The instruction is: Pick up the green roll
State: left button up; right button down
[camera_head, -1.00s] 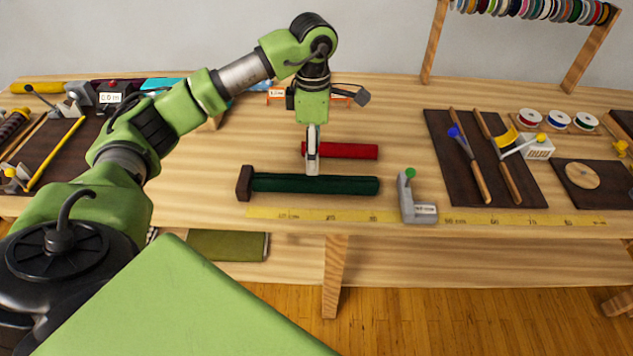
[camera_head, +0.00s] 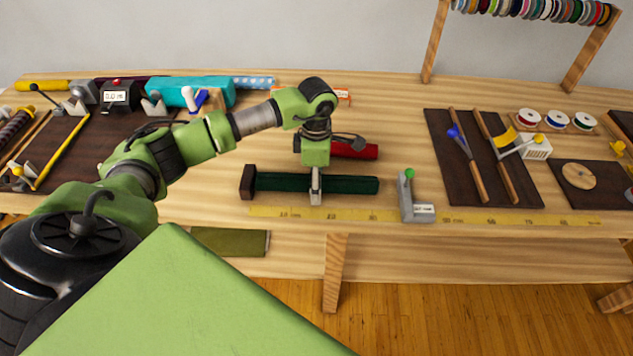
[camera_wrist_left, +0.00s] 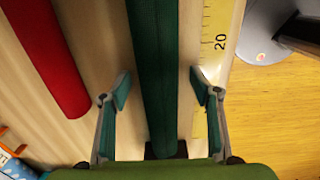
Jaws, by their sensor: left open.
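The dark green roll (camera_head: 350,185) lies across the table, its left end against a dark brown block (camera_head: 248,182). In the left wrist view the green roll (camera_wrist_left: 155,70) runs between the two open fingers. My left gripper (camera_head: 316,190) points down over the roll near its middle, one finger showing on the near side. In the wrist view the left gripper (camera_wrist_left: 158,90) has a finger on each side of the roll, with gaps between. The far finger is hidden in the head view. My right gripper is not in view.
A red roll (camera_head: 358,150) lies just behind the green one and shows in the wrist view (camera_wrist_left: 50,60). A yellow measuring tape (camera_head: 370,215) runs along the front edge. A grey stop with a green knob (camera_head: 415,203) stands right of the roll.

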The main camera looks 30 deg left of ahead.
pick_arm(q)
jog(key=c, duration=1.4)
jog(key=shift+c, duration=0.2)
jog(key=shift+r, duration=0.15)
notch_tip(320, 180, up, 9)
jog(key=p, duration=0.5)
jog(key=shift+p, duration=0.35)
jog(key=shift+r, duration=0.45)
